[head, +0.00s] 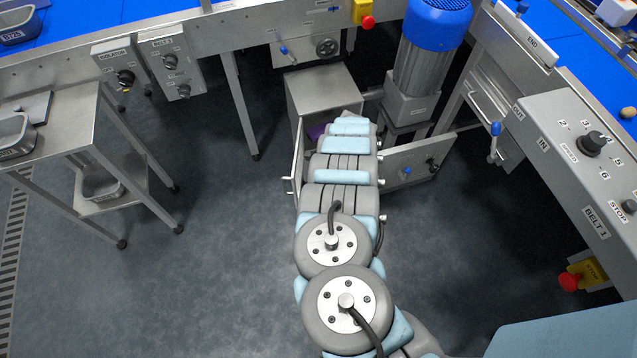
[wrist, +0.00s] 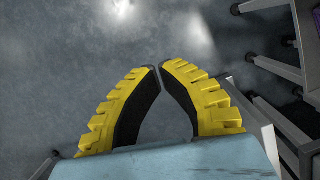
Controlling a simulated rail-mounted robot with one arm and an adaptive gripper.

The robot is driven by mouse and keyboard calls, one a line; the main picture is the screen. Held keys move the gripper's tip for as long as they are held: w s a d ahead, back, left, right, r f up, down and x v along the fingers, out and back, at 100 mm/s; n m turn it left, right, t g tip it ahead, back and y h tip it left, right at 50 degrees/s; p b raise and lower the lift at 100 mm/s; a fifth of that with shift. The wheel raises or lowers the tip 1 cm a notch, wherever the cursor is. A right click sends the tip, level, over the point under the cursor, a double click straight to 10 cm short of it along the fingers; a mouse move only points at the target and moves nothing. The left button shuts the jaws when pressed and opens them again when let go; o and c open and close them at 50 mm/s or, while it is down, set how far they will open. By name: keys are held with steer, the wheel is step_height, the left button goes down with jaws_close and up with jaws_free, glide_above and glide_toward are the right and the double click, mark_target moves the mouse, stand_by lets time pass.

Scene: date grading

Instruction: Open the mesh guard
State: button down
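I cannot make out a mesh guard for certain in either view. My gripper shows in the wrist view (wrist: 160,66), with two yellow ribbed fingers with dark inner pads. Their tips are together or almost so, with nothing visible between them and grey floor beyond. In the head view my arm reaches away toward a steel cabinet (head: 319,88) and hides my gripper. An open door panel with a handle (head: 291,183) stands at the cabinet's left. A steel panel with a blue knob (head: 405,171) is at the right.
A blue-topped motor (head: 434,50) stands right of the cabinet. The Belt 1 control box (head: 570,150) and a red stop button (head: 568,282) are at the right. A steel side table (head: 60,128) stands at the left. Floor is clear between that table and my arm.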

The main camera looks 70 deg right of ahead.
steer(key=s+a+p+v, duration=0.1)
steer(key=p+v, duration=0.3)
steer(key=v, duration=0.6)
steer(key=shift+d, duration=0.45)
steer(key=shift+s, duration=0.1)
